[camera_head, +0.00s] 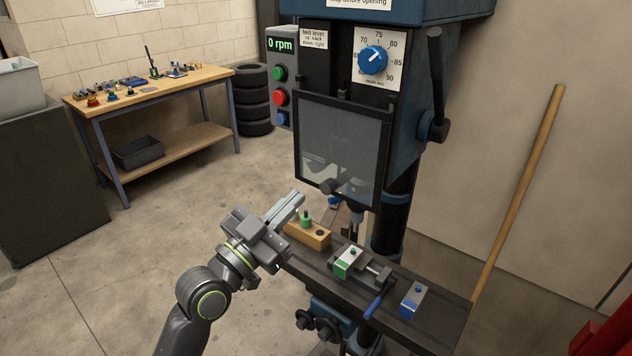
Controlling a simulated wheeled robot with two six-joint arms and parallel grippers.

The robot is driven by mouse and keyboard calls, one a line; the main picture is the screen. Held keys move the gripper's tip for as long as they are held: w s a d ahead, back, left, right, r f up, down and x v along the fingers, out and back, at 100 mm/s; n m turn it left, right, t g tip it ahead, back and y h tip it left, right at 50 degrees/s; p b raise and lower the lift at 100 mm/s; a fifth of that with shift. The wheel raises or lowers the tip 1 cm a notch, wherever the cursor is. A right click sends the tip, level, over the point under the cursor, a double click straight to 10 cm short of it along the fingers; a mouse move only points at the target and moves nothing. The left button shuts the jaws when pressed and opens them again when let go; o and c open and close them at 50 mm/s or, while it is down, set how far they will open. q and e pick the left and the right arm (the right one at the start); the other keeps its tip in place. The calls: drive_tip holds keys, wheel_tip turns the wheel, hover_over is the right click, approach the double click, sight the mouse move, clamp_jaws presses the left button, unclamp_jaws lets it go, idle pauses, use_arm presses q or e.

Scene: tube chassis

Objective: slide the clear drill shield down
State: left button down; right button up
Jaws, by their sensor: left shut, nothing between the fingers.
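The clear drill shield (340,140) is a see-through panel in a black frame on the front of the drill press. A dark round knob (328,186) shows at its lower edge. The shield's lower edge is above the drill table, and the chuck area shows below and through it. My left gripper (299,197) is shut and empty, below and left of the shield's lower edge, near the knob but apparently apart from it. My right gripper is not in view.
The drill table (440,325) holds a wooden block (308,236) with a green piece, a vise (375,270) and a blue-marked block (414,300). A control box (281,75) reads 0 rpm. A broom handle (520,190) leans at right. A workbench (190,83) stands back left.

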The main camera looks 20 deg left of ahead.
sight(338, 170)
use_arm(q)
drive_tip(key=p+x, duration=0.4)
drive_tip(key=x, duration=0.6)
drive_tip(key=shift+d+r, duration=0.1)
drive_tip(key=f, duration=0.1)
drive_tip(key=f+b, duration=0.1)
drive_tip(key=shift+a+f, duration=0.2)
drive_tip(key=shift+f, duration=0.2)
drive_tip(key=shift+a+f, duration=0.25)
drive_tip(key=shift+f, duration=0.6)
drive_tip(key=shift+b, duration=0.3)
wheel_tip(338, 170, down, 18)
drive_tip(key=b, duration=2)
drive_tip(key=shift+b, duration=0.4)
drive_tip(key=shift+s, duration=0.1)
